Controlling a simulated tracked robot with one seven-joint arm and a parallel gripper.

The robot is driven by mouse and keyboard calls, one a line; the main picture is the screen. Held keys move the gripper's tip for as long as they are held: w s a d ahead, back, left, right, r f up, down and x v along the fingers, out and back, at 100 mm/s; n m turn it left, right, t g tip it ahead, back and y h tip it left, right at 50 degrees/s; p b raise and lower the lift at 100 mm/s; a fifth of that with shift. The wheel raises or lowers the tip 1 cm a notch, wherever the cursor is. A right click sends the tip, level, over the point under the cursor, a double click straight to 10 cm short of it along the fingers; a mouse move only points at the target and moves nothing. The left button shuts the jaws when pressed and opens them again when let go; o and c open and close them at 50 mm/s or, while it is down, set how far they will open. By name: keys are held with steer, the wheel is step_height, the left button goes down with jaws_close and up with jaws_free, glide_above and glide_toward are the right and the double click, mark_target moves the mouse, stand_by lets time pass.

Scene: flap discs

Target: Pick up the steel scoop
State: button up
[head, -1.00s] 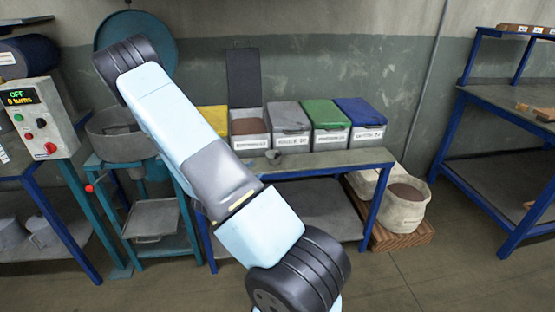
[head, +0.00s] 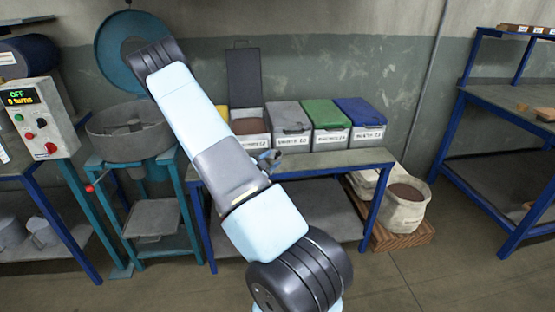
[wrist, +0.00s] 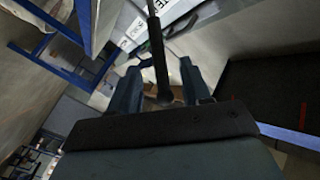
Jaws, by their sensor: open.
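The steel scoop shows in the wrist view as a dark, slim handle (wrist: 157,50) with a rounded end, running up out of the picture. It lies between the two blue fingers of my gripper (wrist: 160,85), which stand apart on either side of it. I cannot tell whether either finger touches it. In the head view my gripper (head: 268,160) shows small beside my forearm, at the bench in front of the bins. The scoop's bowl is not clear in either view.
The bench (head: 340,160) carries a row of bins: an open one (head: 250,128), then grey-lidded (head: 289,116), green-lidded (head: 326,113) and blue-lidded (head: 360,111). A sieve pan (head: 130,140) stands left. A sack (head: 405,205) sits on a pallet at right.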

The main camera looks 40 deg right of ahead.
mark_target(276, 157)
steer(key=shift+s+x, duration=0.2)
steer(key=shift+x, duration=1.75)
jaws_close()
